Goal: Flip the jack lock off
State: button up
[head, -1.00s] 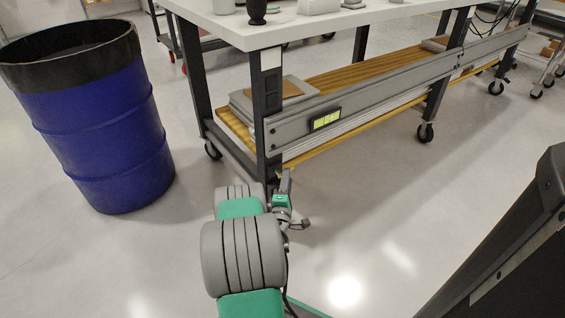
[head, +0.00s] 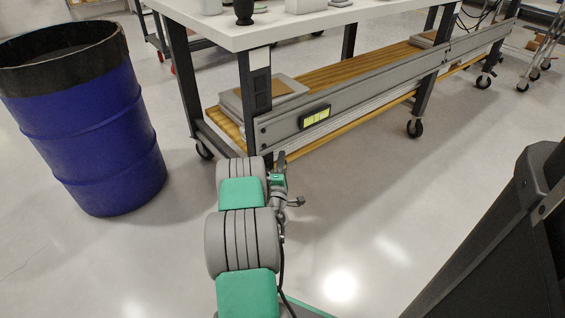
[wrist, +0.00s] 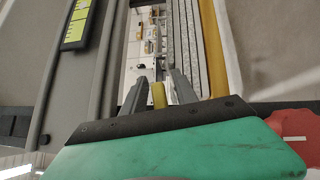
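A grey rail (head: 370,99) with a yellow-and-black label (head: 315,117) runs along the workbench's lower side. In the wrist view the label (wrist: 77,22) is at upper left. My gripper (head: 281,158) is near the rail's near end, by the bench leg. In the wrist view my gripper (wrist: 158,80) has its two grey fingers apart, with a small yellow upright piece (wrist: 158,95) between them. The piece may be the jack lock; I cannot tell for sure. Slim gaps seem to show on both sides of it, and contact is unclear.
A blue drum (head: 85,130) stands at the left. The white-topped workbench (head: 300,25) on casters has a wooden lower shelf (head: 345,75). A red piece (wrist: 290,130) lies at lower right in the wrist view.

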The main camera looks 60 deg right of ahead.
grip_shut()
jog(key=shift+r+p, duration=0.1)
jog(key=shift+p, duration=0.2)
jog(key=f+m+y+p, duration=0.1)
jog(key=p, duration=0.4)
jog(key=shift+f+m, duration=0.15)
jog(key=shift+m, duration=0.15)
jog(key=shift+o, duration=0.5)
grip_release()
